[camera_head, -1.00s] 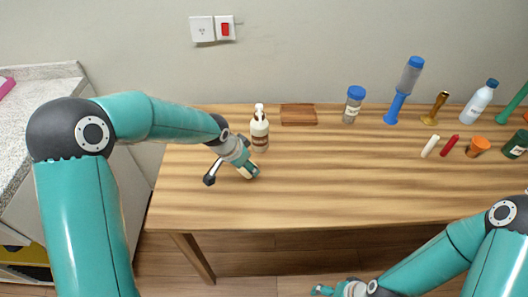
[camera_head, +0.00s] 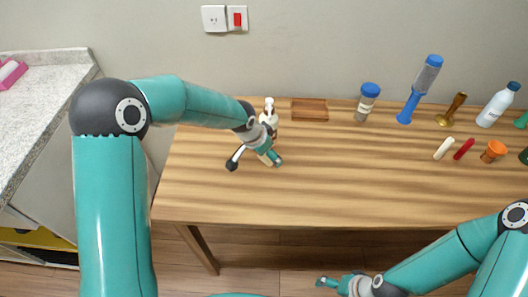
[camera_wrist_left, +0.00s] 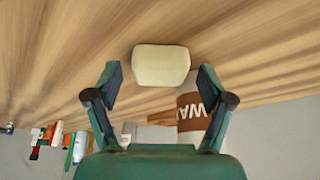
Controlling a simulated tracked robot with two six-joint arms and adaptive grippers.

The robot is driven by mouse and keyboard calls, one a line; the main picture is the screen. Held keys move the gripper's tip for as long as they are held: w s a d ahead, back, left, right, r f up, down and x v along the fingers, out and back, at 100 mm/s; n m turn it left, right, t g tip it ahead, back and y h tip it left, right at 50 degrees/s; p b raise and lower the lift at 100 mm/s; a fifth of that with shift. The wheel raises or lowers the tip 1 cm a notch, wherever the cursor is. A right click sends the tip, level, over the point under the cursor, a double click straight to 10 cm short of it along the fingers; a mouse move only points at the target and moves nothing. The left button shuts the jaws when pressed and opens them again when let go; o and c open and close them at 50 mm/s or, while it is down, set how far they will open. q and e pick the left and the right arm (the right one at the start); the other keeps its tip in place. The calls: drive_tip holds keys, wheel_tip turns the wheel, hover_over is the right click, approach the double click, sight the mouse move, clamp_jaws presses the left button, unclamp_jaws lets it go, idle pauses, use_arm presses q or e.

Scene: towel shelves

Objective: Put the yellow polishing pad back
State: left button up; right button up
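The pale yellow polishing pad (camera_wrist_left: 161,65) is a small rounded block on the wooden table. In the left wrist view it sits centred just beyond the fingertips of my left gripper (camera_wrist_left: 160,80), with a gap on each side. The fingers are spread and hold nothing. In the head view my left gripper (camera_head: 256,163) is low over the table's left part, and only a cream edge of the pad (camera_head: 264,160) shows beside it. My right gripper (camera_head: 324,283) is below the table's front edge; its finger opening is too small to tell.
A white pump bottle (camera_head: 269,113) stands close behind my left gripper; its WA label (camera_wrist_left: 190,110) shows in the wrist view. A brown wooden tray (camera_head: 310,110) lies behind. Several bottles and tools stand at the right. The table's middle front is clear.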

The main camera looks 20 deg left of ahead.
use_arm(q)
drive_tip(key=shift+r, duration=0.1)
drive_tip(key=v, duration=1.2)
